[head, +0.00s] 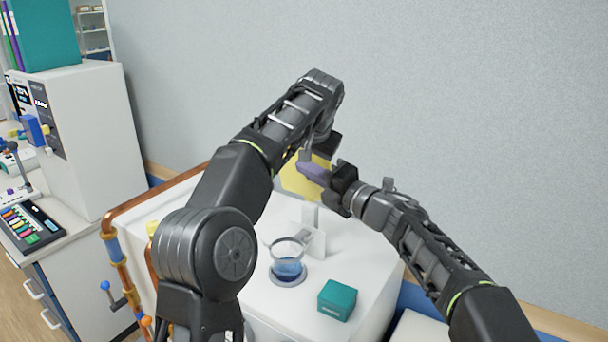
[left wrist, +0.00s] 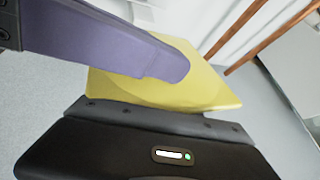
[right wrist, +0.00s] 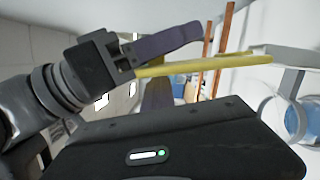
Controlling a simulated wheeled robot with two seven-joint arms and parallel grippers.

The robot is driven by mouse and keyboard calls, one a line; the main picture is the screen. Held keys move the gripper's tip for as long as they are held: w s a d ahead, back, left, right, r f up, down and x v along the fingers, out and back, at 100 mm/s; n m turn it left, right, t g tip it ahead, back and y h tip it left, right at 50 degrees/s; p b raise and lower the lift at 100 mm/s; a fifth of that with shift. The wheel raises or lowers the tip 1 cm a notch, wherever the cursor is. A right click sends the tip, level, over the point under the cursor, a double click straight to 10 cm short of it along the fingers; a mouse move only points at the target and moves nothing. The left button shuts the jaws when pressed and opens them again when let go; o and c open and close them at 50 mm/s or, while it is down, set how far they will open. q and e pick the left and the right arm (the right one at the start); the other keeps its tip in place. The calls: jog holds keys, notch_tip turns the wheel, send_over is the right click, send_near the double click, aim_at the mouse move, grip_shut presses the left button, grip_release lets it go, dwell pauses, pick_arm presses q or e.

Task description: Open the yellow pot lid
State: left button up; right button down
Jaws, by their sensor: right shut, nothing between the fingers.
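The yellow lid (head: 293,187) shows as a flat yellow panel behind my grippers in the head view, above the white casing. In the left wrist view the lid (left wrist: 205,90) lies just beyond my left gripper's dark body, with a purple finger across it. In the right wrist view the lid (right wrist: 205,66) is nearly edge-on, below a purple finger. My right gripper (head: 313,173) is shut and empty, its purple fingers in front of the lid. My left gripper (head: 318,150) is at the lid's upper side; its jaws are largely hidden. Whether either touches the lid is unclear.
A beaker with blue liquid (head: 288,264) stands on the white top (head: 255,305), with a teal box (head: 338,299) to its right. Copper piping (head: 133,212) runs along the left edge. A wall is close behind. My two arms are close together.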

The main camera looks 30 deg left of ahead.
pick_arm(q)
jog(key=shift+s+a+r, duration=0.15)
jog(key=shift+a, duration=0.15)
pick_arm(e)
jog(key=shift+w+d, duration=0.25)
jog(key=shift+w, duration=0.2)
pick_arm(q)
jog(key=v, duration=0.7)
jog(key=shift+d, duration=0.25)
jog(key=shift+s+r, duration=0.1)
pick_arm(e)
jog(key=shift+s, duration=0.1)
